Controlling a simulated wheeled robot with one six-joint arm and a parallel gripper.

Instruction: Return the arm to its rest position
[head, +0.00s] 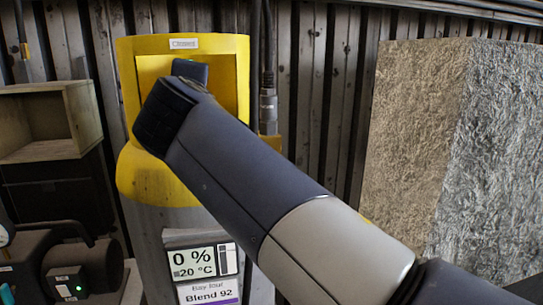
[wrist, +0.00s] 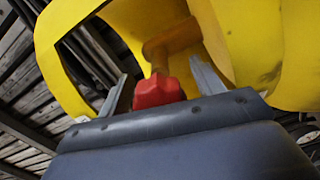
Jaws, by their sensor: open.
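My gripper (wrist: 159,68) is open in the wrist view, with its two grey fingers spread apart. A red knob (wrist: 157,92) on a yellow stem shows between the fingers; I cannot tell whether they touch it. The knob belongs to a yellow housing (wrist: 260,40), which also fills the upper middle of the head view (head: 128,165). In the head view my arm reaches from the lower right up to the front of the housing. It hides the knob and my fingers there.
A display reading 0 % and 20 °C (head: 202,262) sits on the grey column below the housing. A wooden box (head: 85,115) stands at left, above dark machinery (head: 95,268). A hose with a connector (head: 268,100) hangs beside the housing. A rough insulation panel (head: 420,130) stands at right.

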